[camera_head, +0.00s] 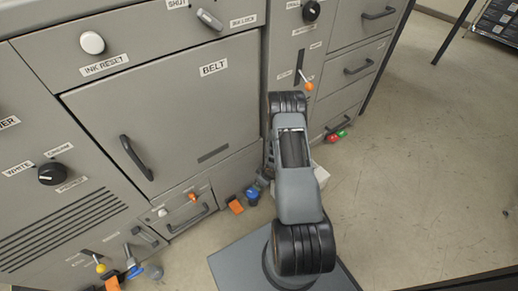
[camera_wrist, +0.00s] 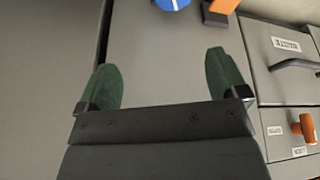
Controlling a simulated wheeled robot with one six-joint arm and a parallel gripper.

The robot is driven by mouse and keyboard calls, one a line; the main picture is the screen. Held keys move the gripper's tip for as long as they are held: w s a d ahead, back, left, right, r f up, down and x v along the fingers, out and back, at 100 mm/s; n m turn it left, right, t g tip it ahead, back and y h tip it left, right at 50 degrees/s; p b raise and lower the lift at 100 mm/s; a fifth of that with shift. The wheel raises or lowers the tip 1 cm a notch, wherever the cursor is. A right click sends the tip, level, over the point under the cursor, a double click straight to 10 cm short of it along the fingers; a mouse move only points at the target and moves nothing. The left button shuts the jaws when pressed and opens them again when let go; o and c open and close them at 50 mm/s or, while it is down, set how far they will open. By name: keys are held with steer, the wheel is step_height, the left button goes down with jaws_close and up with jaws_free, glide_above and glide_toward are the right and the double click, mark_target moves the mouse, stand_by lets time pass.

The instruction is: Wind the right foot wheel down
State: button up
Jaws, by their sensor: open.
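The right foot wheel (camera_head: 252,195) is a blue knob low at the base of the grey machine, right of a small drawer. An orange tab (camera_head: 235,206) is beside it. In the wrist view, a blue round edge of the wheel (camera_wrist: 172,4) shows at the top, cut off by the frame, with the orange tab (camera_wrist: 222,6) to its right. My gripper (camera_wrist: 165,78) is open and empty, its two dark green fingers wide apart, over a plain grey surface. The wheel lies beyond the fingertips, apart from them. In the head view my arm hides the gripper.
The small drawer (camera_head: 187,216) has a handle and an orange knob (camera_head: 192,196); the knob also shows in the wrist view (camera_wrist: 303,128). Another blue wheel (camera_head: 135,268) and orange tab stand at lower left. Red and green buttons (camera_head: 337,135) are at the right. Floor (camera_head: 420,190) is open there.

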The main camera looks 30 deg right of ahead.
steer(key=w+r+m+h+b, duration=0.1)
steer(key=w+r+m+h, duration=0.1)
steer(key=r, duration=1.5)
steer(key=shift+w+d+r+h+b, duration=0.2)
steer(key=shift+w+h+b, duration=0.1)
steer(key=shift+w+h, duration=0.45)
step_height(320, 180, up, 16)
steer(key=a+m+p, duration=0.1)
steer(key=a+p, duration=0.1)
steer(key=p, duration=0.7)
steer(key=s+a+r+m+p, duration=0.1)
steer(key=s+a+r+p, duration=0.3)
steer(key=r, duration=0.9)
steer(key=s+a+r+y+p, duration=0.1)
steer(key=s+a+r+p, duration=0.3)
steer(key=s+r+p, duration=0.3)
steer(key=s+a+r+m+y+p, duration=0.1)
steer(key=s+a+r+p, duration=0.3)
steer(key=r+p, duration=0.8)
step_height(320, 180, up, 8)
steer(key=shift+s+r+m, duration=0.15)
steer(key=shift+s+m, duration=0.15)
steer(key=shift+s, duration=0.55)
